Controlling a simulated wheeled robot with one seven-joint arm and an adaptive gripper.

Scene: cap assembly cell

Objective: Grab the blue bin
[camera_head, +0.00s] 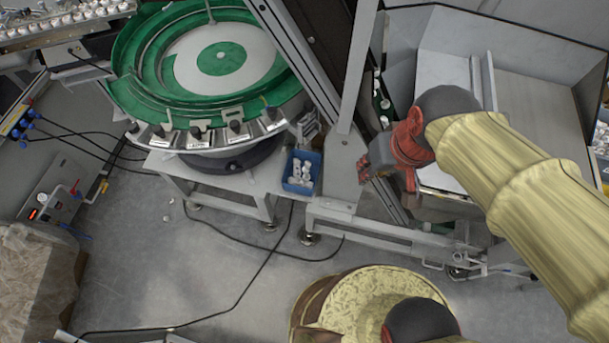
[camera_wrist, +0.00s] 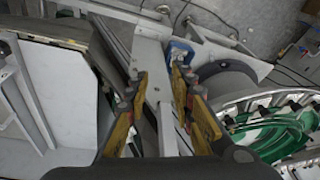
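The blue bin (camera_head: 299,188) stands upright on a grey ledge below the green bowl feeder and holds several white parts. In the wrist view the blue bin (camera_wrist: 179,46) shows beyond the fingertips, partly hidden by the right finger. My gripper (camera_head: 366,170) is to the right of the bin in the head view, apart from it, with a grey upright post between them. In the wrist view my gripper (camera_wrist: 160,80) has its two fingers spread with nothing held; the grey post shows between and beyond them.
The green bowl feeder (camera_head: 220,60) stands left of the bin. The grey post (camera_head: 345,150) rises close on the bin's right. A grey chute (camera_head: 450,75) lies right of the post. A dark cable (camera_head: 262,265) crosses the floor, which is mostly clear in front.

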